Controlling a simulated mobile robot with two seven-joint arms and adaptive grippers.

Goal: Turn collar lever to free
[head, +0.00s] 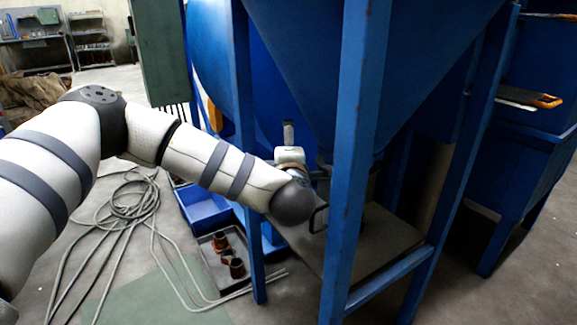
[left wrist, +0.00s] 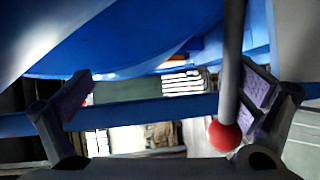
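In the left wrist view, a grey lever rod (left wrist: 232,65) with a red ball knob (left wrist: 225,134) hangs down from the top of the picture. I take it to be the collar lever. My left gripper (left wrist: 170,108) is open, its two padded fingers wide apart. The rod and knob show between the fingers, close to the right one; I cannot tell if they touch. In the head view my left arm reaches in under the blue hopper (head: 370,50), and its gripper is largely hidden behind the wrist and a blue post. The collar is not clearly visible. My right gripper is out of view.
A blue frame post (head: 352,160) stands just right of my left wrist, and another post (head: 246,150) stands behind the forearm. Below lie a blue bin (head: 205,208), a dark tray (head: 222,265) with brown parts, and coiled hose (head: 130,205) on the floor.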

